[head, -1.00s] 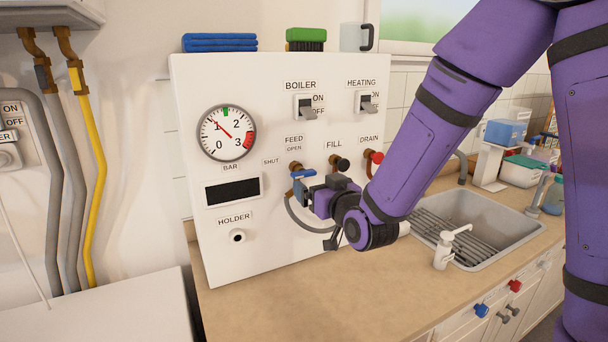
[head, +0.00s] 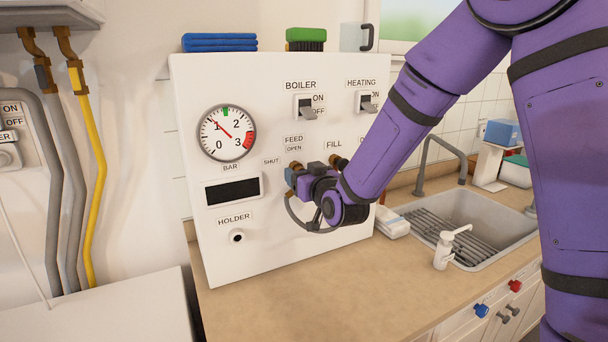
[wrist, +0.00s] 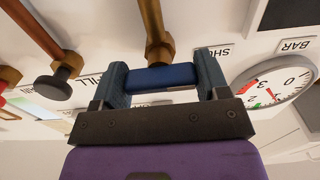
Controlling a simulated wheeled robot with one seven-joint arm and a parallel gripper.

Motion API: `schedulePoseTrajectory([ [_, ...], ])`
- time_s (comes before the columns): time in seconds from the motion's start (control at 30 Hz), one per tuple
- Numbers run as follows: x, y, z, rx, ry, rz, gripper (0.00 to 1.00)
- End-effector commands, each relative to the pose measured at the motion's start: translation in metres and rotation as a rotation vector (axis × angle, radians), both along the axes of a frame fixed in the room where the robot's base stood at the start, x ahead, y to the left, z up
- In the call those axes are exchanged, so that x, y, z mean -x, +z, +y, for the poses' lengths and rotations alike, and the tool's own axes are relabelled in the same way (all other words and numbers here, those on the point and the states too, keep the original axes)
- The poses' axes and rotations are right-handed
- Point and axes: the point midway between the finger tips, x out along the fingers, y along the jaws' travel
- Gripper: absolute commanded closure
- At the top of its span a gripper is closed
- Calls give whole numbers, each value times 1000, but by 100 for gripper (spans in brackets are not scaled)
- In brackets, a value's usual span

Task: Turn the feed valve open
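The feed valve is a brass fitting on the white panel under the FEED label, with a blue lever. In the wrist view the blue lever (wrist: 160,77) lies crosswise below the brass fitting (wrist: 157,45). My gripper (wrist: 163,68) is at the lever, its two grey-blue fingers wide apart, one beside each end of the lever. Whether they touch it cannot be told. In the head view my gripper (head: 294,178) is at the panel below the OPEN label and hides most of the valve.
The FILL valve's black knob (head: 340,163) is close to the right of my gripper. A pressure gauge (head: 227,133) is to the left. The counter (head: 300,285) below is clear, with a soap dispenser (head: 443,250) and sink (head: 460,215) to the right.

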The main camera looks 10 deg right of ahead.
Motion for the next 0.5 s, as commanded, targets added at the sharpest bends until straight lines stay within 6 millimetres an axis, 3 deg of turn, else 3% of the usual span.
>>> schedulePoseTrajectory([
  [0.03,0,0,0,0,0,0,43],
  [0.1,0,0,0,0,0,0,56],
  [0.5,0,0,0,-65,0,21,56],
])
